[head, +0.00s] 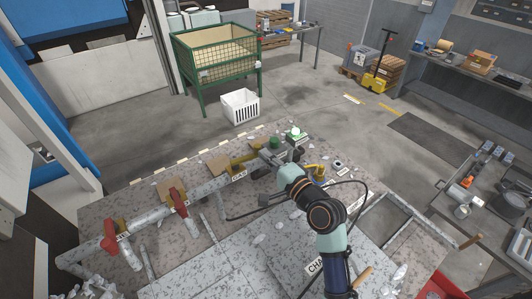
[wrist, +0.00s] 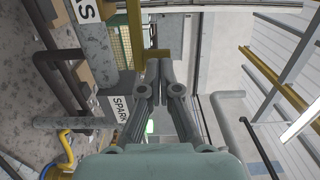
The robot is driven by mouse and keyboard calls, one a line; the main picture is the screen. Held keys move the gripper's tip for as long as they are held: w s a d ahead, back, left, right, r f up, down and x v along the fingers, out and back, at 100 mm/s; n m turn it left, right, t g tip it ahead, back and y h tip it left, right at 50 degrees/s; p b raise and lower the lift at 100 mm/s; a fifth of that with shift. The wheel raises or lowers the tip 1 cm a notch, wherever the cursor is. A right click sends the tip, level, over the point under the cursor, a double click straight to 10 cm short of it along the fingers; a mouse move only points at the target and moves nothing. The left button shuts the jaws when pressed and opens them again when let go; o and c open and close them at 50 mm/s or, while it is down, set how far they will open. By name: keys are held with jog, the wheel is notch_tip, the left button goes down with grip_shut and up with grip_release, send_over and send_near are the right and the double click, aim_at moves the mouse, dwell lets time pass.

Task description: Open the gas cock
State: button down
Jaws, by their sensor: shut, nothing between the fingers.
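The gas cock shows in the head view as a yellow lever (head: 245,160) on the grey pipe beside the GAS label (head: 238,175). In the wrist view, a yellow piece (wrist: 157,54) that looks like this lever lies at the fingertips; I cannot tell whether they touch it. The GAS label (wrist: 86,10) shows partly at the top left there. My gripper (wrist: 165,66) is shut and empty, its fingertips together. In the head view my arm reaches towards the pipe, and the fingers are hard to make out.
A SPARK label (wrist: 120,107) lies left of the fingers. Red levers (head: 110,235) stand along the pipe at left. A yellow hose (head: 317,169) lies right of my wrist. A green bin (head: 215,62) and white basket (head: 240,106) stand on open floor beyond.

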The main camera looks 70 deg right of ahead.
jog(key=shift+w+d, duration=0.1)
jog(key=shift+w, duration=0.05)
jog(key=shift+f, duration=0.1)
jog(key=shift+w+d+f+n+t+y+b, duration=0.2)
jog(key=shift+w+n+t+y+b, duration=0.25)
jog(key=shift+y+b, duration=0.4)
jog(key=v, duration=0.8)
jog(key=shift+r, duration=0.25)
jog(key=shift+w+a, duration=0.1)
jog(key=shift+a, duration=0.05)
